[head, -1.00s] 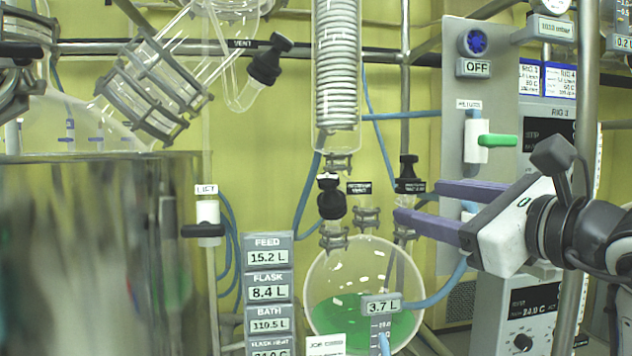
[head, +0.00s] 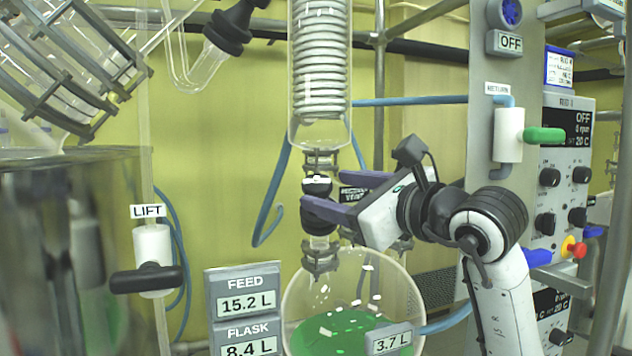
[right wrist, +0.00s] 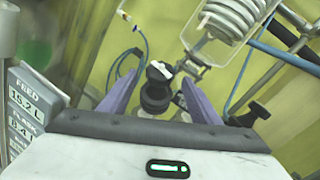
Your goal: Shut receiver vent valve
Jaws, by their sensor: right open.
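A black valve knob (head: 319,212) with a white mark on top sits in the glass neck between the condenser coil and the round receiver flask (head: 300,300), which holds green liquid. A dark label (head: 352,193) beside it is partly hidden by my gripper and only partly readable. My right gripper (head: 326,193) is open, its purple fingers reaching in from the right at the knob. In the right wrist view the knob (right wrist: 155,92) lies between the two spread fingers (right wrist: 160,98), nearer the left one; I cannot tell whether they touch. My left gripper is out of view.
The glass condenser (head: 320,75) hangs just above the knob. A panel with a green-handled RETURN valve (head: 508,135) stands at the right. A LIFT valve (head: 152,260) and readout boxes (head: 245,300) are at the left. A metal vessel (head: 100,200) fills the left edge.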

